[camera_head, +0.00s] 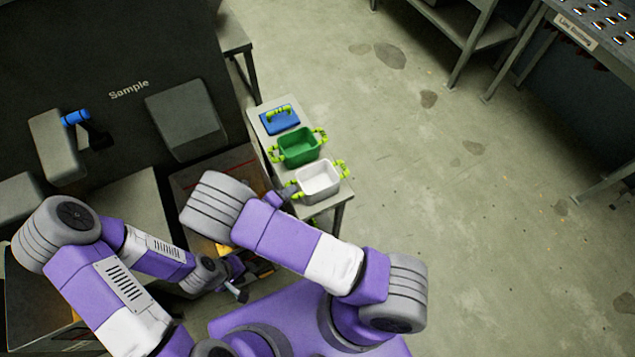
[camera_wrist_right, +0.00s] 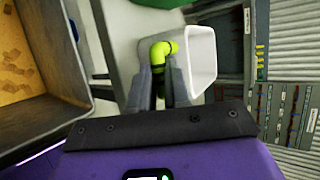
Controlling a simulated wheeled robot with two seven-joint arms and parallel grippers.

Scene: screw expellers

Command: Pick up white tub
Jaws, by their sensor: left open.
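The white tub (camera_head: 319,180) stands upright at the near end of a narrow grey table, with a yellow-green handle at each end. My right gripper (camera_head: 284,195) is at its left handle in the head view. In the right wrist view the handle (camera_wrist_right: 160,50) lies between the fingers of my right gripper (camera_wrist_right: 160,75), beside the tub's white wall (camera_wrist_right: 203,60). The fingers are close to the handle, but whether they clamp it cannot be told. My left gripper (camera_head: 238,290) is open, low and to the left, away from the tub.
A green tub (camera_head: 299,147) stands just behind the white tub, and a blue lid-like piece (camera_head: 279,119) with a yellow-green handle lies farther back on the table (camera_head: 262,107). The dark machine marked Sample (camera_head: 130,90) is at left.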

